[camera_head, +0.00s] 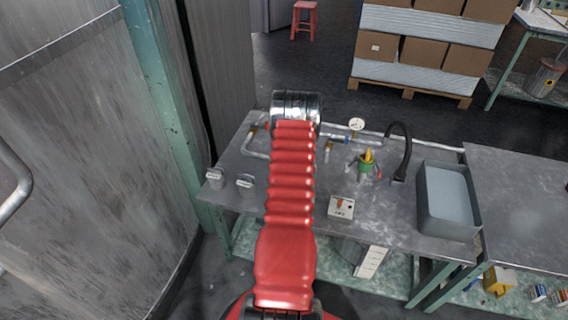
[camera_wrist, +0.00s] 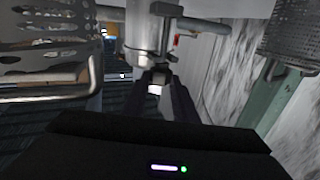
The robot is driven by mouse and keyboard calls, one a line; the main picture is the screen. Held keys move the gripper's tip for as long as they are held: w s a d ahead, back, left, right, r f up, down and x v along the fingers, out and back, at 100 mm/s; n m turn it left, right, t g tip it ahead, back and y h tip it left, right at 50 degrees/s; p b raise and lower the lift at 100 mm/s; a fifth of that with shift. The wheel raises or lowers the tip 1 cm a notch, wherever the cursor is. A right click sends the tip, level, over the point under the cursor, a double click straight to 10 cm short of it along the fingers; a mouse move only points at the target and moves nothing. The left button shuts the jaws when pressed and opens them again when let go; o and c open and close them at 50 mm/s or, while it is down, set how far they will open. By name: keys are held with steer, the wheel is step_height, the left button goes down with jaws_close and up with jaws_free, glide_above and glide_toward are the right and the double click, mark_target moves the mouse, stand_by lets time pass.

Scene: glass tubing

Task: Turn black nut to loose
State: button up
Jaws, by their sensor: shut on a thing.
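In the wrist view, my gripper (camera_wrist: 160,77) has its two black fingers closed around a small dark piece at the lower end of an upright steel cylinder (camera_wrist: 146,32). This piece fits the black nut, but the fingers and shadow hide most of it and its outline is unclear. A pale patch shows between the fingers. In the head view, my red arm reaches over the metal workbench (camera_head: 240,215) and hides my gripper and the nut.
A red-handled fitting (camera_wrist: 187,33) is close right of the cylinder. A perforated metal part (camera_wrist: 50,32) is at left. On the bench are a pressure gauge (camera_head: 356,125), a green-yellow valve (camera_head: 367,163), a black hose (camera_head: 404,150) and a grey basin (camera_head: 448,203).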

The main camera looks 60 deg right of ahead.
steer(key=o, duration=1.1)
steer(key=shift+w+m+g+h, duration=0.15)
steer(key=shift+m+g+h, duration=0.15)
steer(key=shift+m+g, duration=0.15)
steer(key=shift+w+a+m+g+h, duration=0.15)
steer(key=shift+m+g+h, duration=0.25)
steer(key=shift+g, duration=0.35)
steer(key=shift+w+m+g+h, duration=0.2)
steer(key=shift+m+g+h, duration=0.1)
steer(key=shift+m+g, duration=0.55)
steer(key=shift+g, duration=0.55)
